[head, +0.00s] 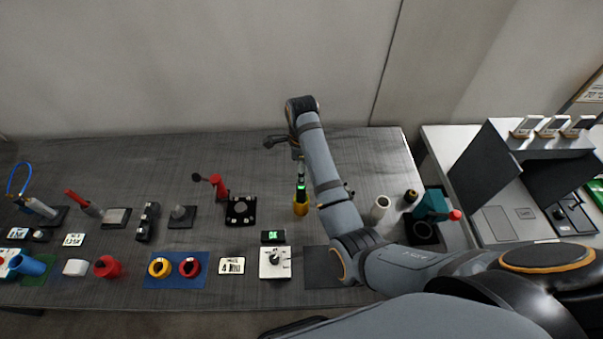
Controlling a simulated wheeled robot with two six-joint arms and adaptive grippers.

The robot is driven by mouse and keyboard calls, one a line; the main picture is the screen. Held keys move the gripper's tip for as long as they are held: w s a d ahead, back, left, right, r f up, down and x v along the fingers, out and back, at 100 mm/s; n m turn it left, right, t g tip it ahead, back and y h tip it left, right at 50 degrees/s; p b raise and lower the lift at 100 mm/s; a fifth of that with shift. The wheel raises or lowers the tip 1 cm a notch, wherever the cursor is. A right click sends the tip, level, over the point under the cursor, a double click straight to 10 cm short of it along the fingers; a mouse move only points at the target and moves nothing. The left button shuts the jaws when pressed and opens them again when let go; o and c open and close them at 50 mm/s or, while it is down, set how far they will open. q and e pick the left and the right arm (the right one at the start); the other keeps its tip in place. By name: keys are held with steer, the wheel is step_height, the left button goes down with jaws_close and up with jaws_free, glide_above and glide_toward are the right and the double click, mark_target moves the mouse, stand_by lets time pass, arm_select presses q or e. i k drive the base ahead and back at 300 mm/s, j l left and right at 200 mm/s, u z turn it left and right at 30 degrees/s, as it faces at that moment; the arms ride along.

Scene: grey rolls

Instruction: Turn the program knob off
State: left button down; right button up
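A white box (274,270) with a black knob (273,257) on top sits near the front edge of the table, right of centre; it looks like the program knob. Its exact pointer direction is too small to read. Just behind it is a small black display (272,237) with green characters. My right arm comes in from the right and bends down at its far end. My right gripper (299,168) seems to be at that end, well behind the knob and apart from it; its fingers are too small and hidden to tell open from shut. My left gripper is not in view.
A yellow-based tool with a green light (300,207) stands under the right wrist. A dark mat (320,268) lies right, beside my forearm.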

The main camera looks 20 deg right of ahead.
mark_target(274, 259)
steer(key=k, duration=1.5)
